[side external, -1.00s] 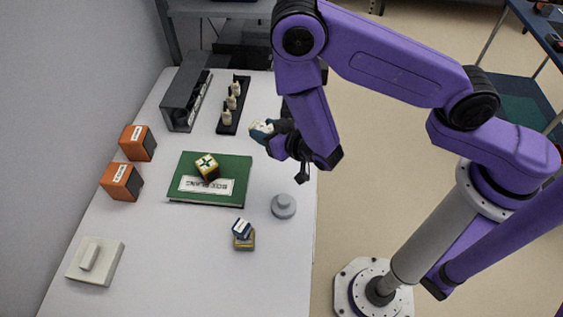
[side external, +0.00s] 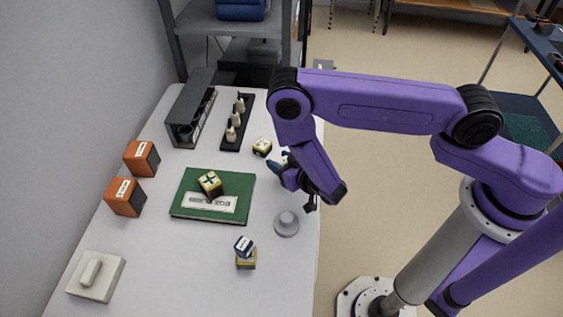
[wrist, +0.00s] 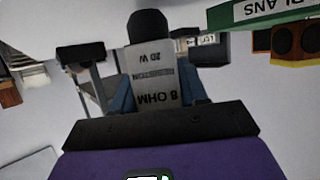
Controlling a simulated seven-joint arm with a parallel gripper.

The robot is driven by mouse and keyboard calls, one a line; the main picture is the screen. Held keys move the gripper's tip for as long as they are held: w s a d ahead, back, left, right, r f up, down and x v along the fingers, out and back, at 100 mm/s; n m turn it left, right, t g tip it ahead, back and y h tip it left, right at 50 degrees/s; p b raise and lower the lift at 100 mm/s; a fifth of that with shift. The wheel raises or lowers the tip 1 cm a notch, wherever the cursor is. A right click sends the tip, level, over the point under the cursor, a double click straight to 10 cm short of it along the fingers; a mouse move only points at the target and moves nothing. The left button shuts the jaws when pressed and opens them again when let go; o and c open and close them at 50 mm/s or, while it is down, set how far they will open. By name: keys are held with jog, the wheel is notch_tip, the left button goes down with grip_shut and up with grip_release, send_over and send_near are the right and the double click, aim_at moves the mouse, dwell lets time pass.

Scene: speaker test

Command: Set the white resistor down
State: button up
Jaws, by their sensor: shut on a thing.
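The white resistor (wrist: 150,85) is a pale block lettered "8 OHM", "RESISTOR" and "20 W". In the wrist view it lies between my gripper's two blue fingers (wrist: 155,95), which are shut on it. In the side external view my gripper (side external: 281,167) is over the right part of the white table (side external: 200,270), beyond the grey round knob. Only a small pale bit of the resistor (side external: 285,158) shows there. The fingers and arm hide the rest, and I cannot tell whether it touches the table.
A yellow-and-white cube (side external: 262,146) sits just beyond my gripper. The grey knob (side external: 286,223) stands nearer the front. A green book (side external: 240,195) bears another cube (side external: 210,184). A rack with white pegs (side external: 238,122) and a grey slotted box (side external: 190,110) stand behind.

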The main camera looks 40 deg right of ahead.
jog(key=shift+f, duration=0.25)
jog(key=shift+f, duration=0.1)
jog(key=o, duration=1.1)
